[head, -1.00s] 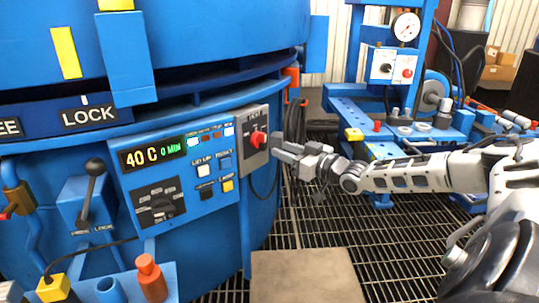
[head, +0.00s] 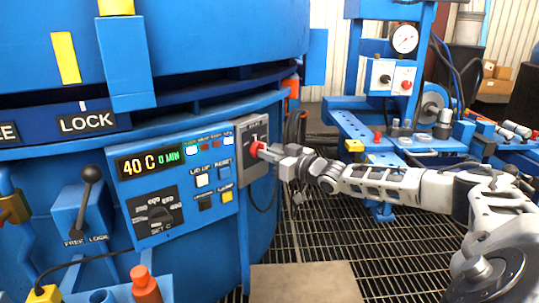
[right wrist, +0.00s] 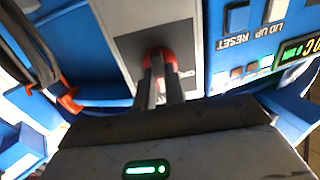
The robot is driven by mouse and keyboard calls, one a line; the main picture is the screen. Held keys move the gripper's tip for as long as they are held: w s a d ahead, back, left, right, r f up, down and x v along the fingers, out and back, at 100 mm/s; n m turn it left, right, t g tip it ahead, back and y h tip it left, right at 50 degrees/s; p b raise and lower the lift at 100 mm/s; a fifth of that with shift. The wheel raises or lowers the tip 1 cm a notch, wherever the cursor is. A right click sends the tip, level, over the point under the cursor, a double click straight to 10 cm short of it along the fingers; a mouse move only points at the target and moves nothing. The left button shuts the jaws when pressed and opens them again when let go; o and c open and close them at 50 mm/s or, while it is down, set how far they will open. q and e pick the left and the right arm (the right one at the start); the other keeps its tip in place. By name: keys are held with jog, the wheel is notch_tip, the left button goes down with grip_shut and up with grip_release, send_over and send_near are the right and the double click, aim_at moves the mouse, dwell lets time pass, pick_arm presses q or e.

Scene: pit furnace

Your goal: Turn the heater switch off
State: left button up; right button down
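The heater switch is a red knob (head: 255,148) on a grey box (head: 248,172) at the right end of the blue furnace's control panel. My right gripper (head: 264,150) is at the knob, its fingertips reaching it from the right in the head view. In the right wrist view the two fingers (right wrist: 162,75) run up to the red knob (right wrist: 168,56), with a narrow gap between them. The fingertips partly hide the knob. I cannot tell whether they grip it or only stand around it. My left gripper is not in view.
The panel left of the switch has a lit display (head: 150,161) reading 40 C and 0 MIN, square buttons and a black dial (head: 155,211). A lock lever (head: 88,195) stands further left. A blue stand with a gauge (head: 404,39) is behind my right arm. Grating covers the floor.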

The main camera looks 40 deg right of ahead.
pick_arm(q)
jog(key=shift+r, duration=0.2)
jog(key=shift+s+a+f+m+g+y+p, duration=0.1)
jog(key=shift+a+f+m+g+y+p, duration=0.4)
jog(key=shift+p, duration=0.85)
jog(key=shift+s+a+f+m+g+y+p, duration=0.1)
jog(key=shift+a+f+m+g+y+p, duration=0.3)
jog(key=shift+p, duration=0.9)
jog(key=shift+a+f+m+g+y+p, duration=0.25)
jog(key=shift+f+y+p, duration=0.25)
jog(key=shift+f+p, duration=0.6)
pick_arm(e)
jog(key=shift+n, duration=5)
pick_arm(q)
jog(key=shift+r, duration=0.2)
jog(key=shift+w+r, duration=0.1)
pick_arm(e)
jog(key=c, duration=1.5)
grip_release()
jog(key=shift+o, duration=0.2)
pick_arm(q)
jog(key=shift+p, duration=0.3)
pick_arm(e)
jog(key=shift+s, duration=0.1)
